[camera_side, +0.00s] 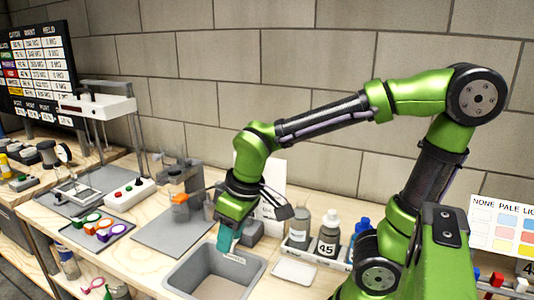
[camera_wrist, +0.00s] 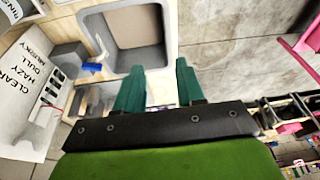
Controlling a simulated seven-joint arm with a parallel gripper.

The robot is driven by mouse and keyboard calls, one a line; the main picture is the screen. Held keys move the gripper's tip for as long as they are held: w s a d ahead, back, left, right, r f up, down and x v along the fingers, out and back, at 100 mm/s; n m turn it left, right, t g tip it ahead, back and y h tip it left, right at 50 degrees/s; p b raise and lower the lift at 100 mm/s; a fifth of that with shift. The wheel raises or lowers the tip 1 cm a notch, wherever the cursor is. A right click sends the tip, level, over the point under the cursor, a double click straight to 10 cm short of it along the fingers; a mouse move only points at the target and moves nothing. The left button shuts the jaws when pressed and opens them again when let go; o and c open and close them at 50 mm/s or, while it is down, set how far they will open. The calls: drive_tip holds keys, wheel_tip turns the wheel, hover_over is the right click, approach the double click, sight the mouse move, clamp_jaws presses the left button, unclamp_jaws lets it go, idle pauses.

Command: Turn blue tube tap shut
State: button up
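A small blue lever-like piece (camera_wrist: 93,66), which looks like the blue tap, sticks out from a grey block (camera_wrist: 68,55) beside the grey basin in the wrist view. In the side view the grey block (camera_side: 251,231) stands behind my gripper, and the blue piece is not visible there. My gripper (camera_wrist: 160,75) has teal fingers spread apart with nothing between them. The blue piece lies left of the fingers in the wrist view, apart from them. In the side view my gripper (camera_side: 229,240) points down over the basin's back edge.
The grey basin (camera_side: 258,270) is open and empty-looking. To its right are a small white tray (camera_side: 295,271) and a rack of bottles (camera_side: 327,238). A card with words (camera_wrist: 30,90) stands near the block.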

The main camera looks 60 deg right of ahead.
drive_tip(key=s+d+r+m+t+y, duration=0.1)
drive_tip(key=s+r+m+t, duration=0.2)
drive_tip(key=r+m+t, duration=0.1)
drive_tip(key=shift+s+d+r+m, duration=0.2)
drive_tip(key=shift+s+r+m, duration=0.1)
drive_tip(key=shift+r, duration=0.3)
